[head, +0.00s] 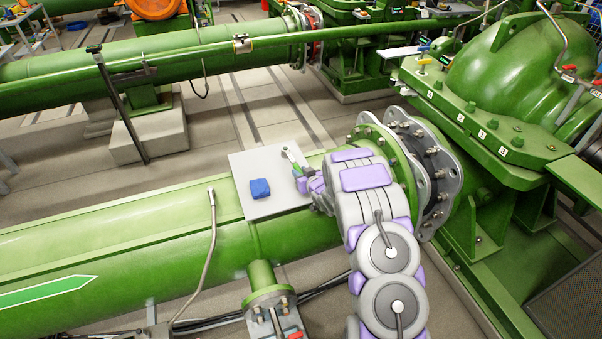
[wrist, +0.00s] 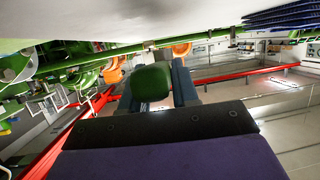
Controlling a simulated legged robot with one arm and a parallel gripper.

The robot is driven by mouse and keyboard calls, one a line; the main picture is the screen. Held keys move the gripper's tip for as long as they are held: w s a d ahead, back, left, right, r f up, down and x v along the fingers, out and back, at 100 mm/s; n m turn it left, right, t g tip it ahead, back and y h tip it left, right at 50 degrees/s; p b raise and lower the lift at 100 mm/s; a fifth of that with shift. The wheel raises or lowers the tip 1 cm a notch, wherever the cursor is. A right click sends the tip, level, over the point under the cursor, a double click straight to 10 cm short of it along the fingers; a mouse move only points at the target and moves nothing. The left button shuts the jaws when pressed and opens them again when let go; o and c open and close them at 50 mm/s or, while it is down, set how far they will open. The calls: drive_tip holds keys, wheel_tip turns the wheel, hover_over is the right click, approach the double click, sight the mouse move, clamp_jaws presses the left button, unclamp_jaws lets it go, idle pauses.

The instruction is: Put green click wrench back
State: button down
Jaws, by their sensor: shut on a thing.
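My gripper (head: 304,178) is over the right side of a pale grey plate (head: 243,164) on top of the large green pipe. It is shut on the green click wrench, whose green part (wrist: 152,82) shows between the dark fingers in the wrist view. In the head view a small green and grey piece of the wrench (head: 291,154) sticks out at the fingers. The rest of it is hidden by the gripper, and I cannot tell whether it touches the plate.
A blue object (head: 260,188) sits on the plate, left of my gripper; ridged blue edges (wrist: 285,17) show in the wrist view. The bolted flange (head: 410,165) is close on the right. A thin bent tube (head: 211,240) rises left of the plate.

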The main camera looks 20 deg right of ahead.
drive_tip(key=shift+f, duration=0.85)
idle(0.5)
drive_tip(key=shift+w+a+r+m+g+h+p, duration=0.15)
drive_tip(key=shift+a+r+m+g+h, duration=0.2)
drive_tip(key=shift+r, duration=0.2)
drive_tip(key=shift+a+r+m+g+h+p, duration=0.15)
drive_tip(key=shift+a+r+g+h, duration=0.1)
drive_tip(key=shift+a+r+h, duration=0.2)
drive_tip(key=shift+f, duration=0.75)
drive_tip(key=shift+c, duration=1.4)
unclamp_jaws()
drive_tip(key=shift+s+d+r, duration=0.1)
drive_tip(key=shift+s+r, duration=0.3)
drive_tip(key=shift+s, duration=0.2)
drive_tip(key=shift+p+v, duration=0.4)
drive_tip(key=shift+v, duration=1.85)
